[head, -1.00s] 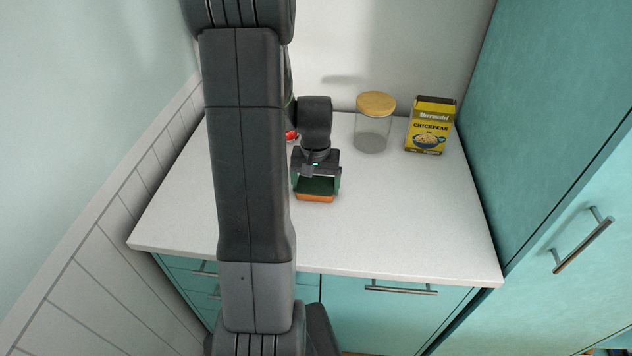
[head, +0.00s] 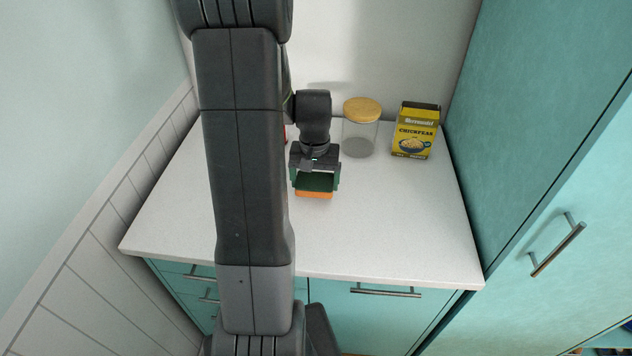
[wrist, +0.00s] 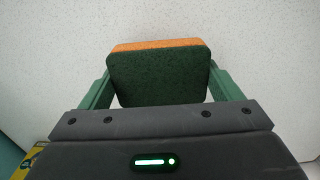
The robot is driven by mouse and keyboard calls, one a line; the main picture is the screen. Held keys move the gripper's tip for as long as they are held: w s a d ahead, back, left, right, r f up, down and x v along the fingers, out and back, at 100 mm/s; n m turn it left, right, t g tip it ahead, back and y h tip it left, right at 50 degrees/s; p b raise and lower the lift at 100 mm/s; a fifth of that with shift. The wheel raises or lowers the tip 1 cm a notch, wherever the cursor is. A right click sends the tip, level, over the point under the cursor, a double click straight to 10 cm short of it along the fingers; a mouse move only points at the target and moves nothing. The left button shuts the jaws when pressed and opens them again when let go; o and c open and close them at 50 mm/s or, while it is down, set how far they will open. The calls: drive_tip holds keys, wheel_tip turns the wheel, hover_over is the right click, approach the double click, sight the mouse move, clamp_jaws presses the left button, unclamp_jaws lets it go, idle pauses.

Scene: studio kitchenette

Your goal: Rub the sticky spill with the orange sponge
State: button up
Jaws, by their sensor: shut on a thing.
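The orange sponge (head: 314,194) has a dark green scouring side facing up and an orange body below. My gripper (head: 315,182) is shut on it, over the middle of the white counter. In the wrist view the sponge (wrist: 158,76) sits between the two green fingers of my gripper (wrist: 158,90). I cannot tell whether its underside touches the counter. No sticky spill shows in any view; my arm and the sponge hide part of the counter.
A glass jar with a wooden lid (head: 361,128) and a yellow chickpeas box (head: 416,130) stand at the back right of the white counter (head: 400,220). A red thing is mostly hidden behind my arm. A tall teal cabinet (head: 540,150) bounds the right. The counter's front right is clear.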

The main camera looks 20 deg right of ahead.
drive_tip(key=shift+r+p, duration=1.3)
drive_tip(key=shift+r, duration=0.8)
